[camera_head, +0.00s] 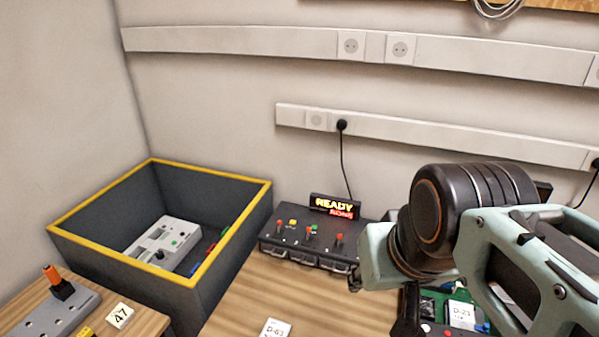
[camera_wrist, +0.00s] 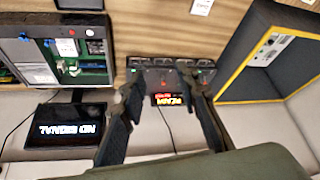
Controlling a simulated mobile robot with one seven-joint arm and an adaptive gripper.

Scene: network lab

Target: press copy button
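A black control box (camera_head: 305,252) stands on the wooden table against the back wall, with red, yellow and green knobs or buttons on its top. Its labels are too small to read, so I cannot tell which one is the copy button. A small display (camera_head: 335,206) behind it reads READY, with a red line below. My gripper (camera_head: 381,292) is just right of the box in the head view, largely hidden by my arm. In the wrist view the picture is upside down, and my gripper (camera_wrist: 160,72) has its dark fingers spread and empty, with the box (camera_wrist: 160,78) showing beyond and between them.
A grey bin with a yellow rim (camera_head: 110,262) stands left of the box, holding a white device (camera_head: 163,243). A green circuit unit (camera_head: 432,306) is under my arm at right. A NO SIGNAL monitor (camera_wrist: 70,128) shows in the wrist view. Table in front of the box is mostly clear.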

